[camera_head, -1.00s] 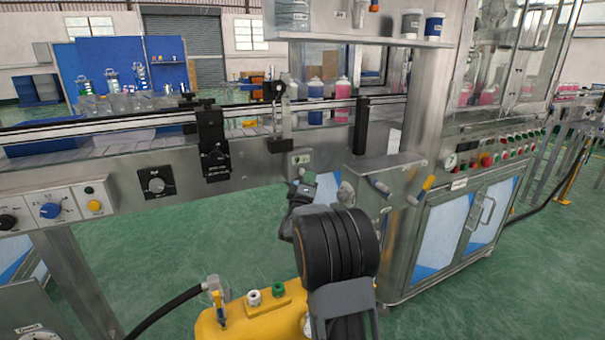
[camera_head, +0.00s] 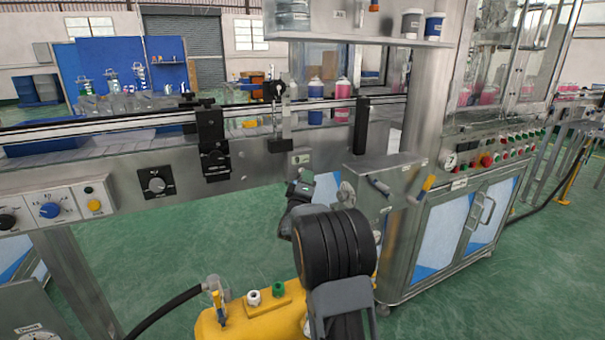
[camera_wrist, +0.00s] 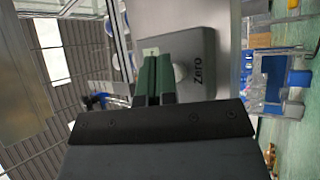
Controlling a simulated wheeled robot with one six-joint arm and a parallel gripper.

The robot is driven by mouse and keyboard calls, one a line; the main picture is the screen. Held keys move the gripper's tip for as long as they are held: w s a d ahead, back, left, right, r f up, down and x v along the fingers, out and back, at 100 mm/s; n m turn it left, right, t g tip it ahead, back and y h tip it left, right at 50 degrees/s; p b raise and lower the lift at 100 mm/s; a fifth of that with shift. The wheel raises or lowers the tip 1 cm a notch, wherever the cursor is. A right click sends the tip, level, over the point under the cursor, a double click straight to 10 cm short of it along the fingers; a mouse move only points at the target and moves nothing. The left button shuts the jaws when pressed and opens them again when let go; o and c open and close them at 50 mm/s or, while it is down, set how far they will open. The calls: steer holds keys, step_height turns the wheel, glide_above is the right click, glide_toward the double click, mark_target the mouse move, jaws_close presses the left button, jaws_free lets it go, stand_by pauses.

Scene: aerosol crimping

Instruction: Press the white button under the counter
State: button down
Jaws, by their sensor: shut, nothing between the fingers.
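A grey box marked "Zero" (camera_wrist: 205,62) shows in the wrist view, with a pale button (camera_wrist: 181,72) on its face, partly hidden behind my fingers. My gripper (camera_wrist: 154,68) is shut and empty, its green-edged fingers lying over the box in that view, just left of the button's visible part. I cannot tell whether they touch it. The button cannot be made out there.
A steel housing (camera_head: 385,168) with levers stands just right of my gripper, above a cabinet (camera_head: 455,230). A yellow tank (camera_head: 240,322) with a black hose is below. Green floor is open under the counter.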

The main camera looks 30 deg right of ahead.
steer(key=shift+w, duration=0.4)
stand_by(0.6)
steer(key=shift+s, duration=0.2)
steer(key=shift+s+b, duration=0.3)
steer(key=shift+s, duration=0.35)
steer(key=shift+s, duration=0.1)
steer(key=shift+s+a+b, duration=0.2)
steer(key=shift+s+b, duration=0.2)
steer(key=shift+s, duration=0.8)
steer(key=shift+s+a+b, duration=0.2)
steer(key=shift+s+b, duration=0.15)
steer(key=shift+s, duration=0.8)
